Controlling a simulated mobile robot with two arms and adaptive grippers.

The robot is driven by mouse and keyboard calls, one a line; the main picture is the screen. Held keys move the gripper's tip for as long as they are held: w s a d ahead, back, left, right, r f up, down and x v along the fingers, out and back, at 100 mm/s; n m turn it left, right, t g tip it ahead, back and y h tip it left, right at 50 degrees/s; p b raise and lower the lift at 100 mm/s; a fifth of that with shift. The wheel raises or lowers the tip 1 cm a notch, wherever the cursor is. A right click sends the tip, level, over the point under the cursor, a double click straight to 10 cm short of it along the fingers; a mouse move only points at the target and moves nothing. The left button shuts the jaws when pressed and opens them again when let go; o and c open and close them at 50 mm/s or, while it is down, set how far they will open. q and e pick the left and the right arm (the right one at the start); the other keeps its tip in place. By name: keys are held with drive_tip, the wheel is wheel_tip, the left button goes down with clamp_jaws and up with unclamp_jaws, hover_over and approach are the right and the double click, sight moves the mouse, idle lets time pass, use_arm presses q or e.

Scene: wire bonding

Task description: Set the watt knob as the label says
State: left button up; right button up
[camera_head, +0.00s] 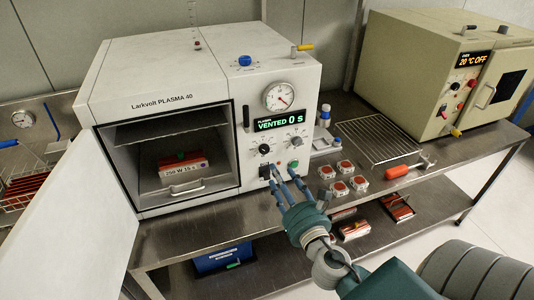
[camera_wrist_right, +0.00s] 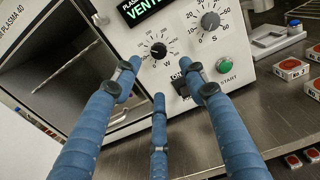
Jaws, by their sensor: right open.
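The watt knob (camera_head: 264,149) is the black dial on the front panel of the white Larkvolt PLASMA 40 (camera_head: 165,99). In the right wrist view the watt knob (camera_wrist_right: 158,50) has a "W" under its scale; its exact setting is too small to read. The label (camera_head: 183,171) is on a block inside the open chamber and seems to read "250 W 15 s". My right gripper (camera_head: 278,170) is open and empty, just below and in front of the knob. Its blue fingers (camera_wrist_right: 160,80) are spread and appear apart from the knob. My left gripper is out of view.
The grey seconds knob (camera_wrist_right: 210,20) is right of the watt knob, above a green START button (camera_wrist_right: 223,65). A black switch (camera_head: 265,171) is partly hidden by my fingers. The open chamber door (camera_head: 85,215) stands at the left. Small boxes (camera_head: 339,188) lie right of the machine.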

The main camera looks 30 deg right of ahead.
sight(265, 151)
drive_tip(key=shift+n, duration=0.3)
drive_tip(key=p+x, duration=0.2)
drive_tip(key=x, duration=0.7)
drive_tip(key=shift+w+r, duration=0.1)
drive_tip(key=shift+w, duration=0.1)
drive_tip(key=shift+w+d, duration=0.1)
drive_tip(key=shift+w, duration=0.55)
clamp_jaws()
